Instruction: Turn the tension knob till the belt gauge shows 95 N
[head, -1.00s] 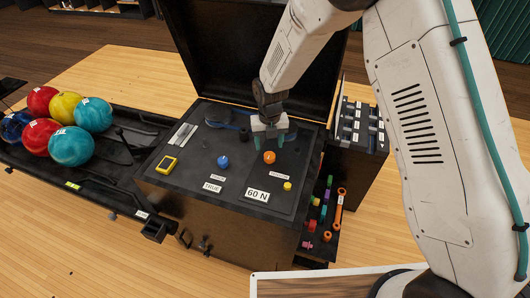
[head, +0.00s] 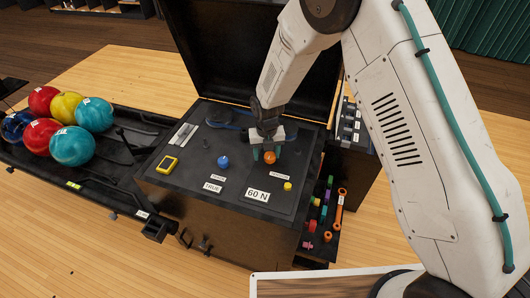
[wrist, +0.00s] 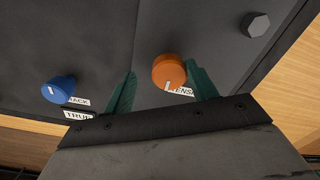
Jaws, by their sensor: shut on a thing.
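The orange tension knob (head: 270,158) stands on the dark top panel of the machine, with a tag in front of it partly reading "TENS" in the wrist view. My gripper (head: 266,155) is at the knob, its green fingers on either side. In the wrist view the knob (wrist: 169,72) sits between the fingers (wrist: 161,72), nearer the right one; a gap seems to show on the left. My gripper is shut on the knob. The belt gauge label (head: 257,195) reads 60 N.
A blue knob (head: 223,161) with a TRUE label (head: 212,187) is left of the orange one. A small yellow knob (head: 288,186) and a yellow-framed device (head: 167,164) are on the panel. The raised black lid (head: 250,50) stands behind. Bowling balls (head: 72,146) lie at left.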

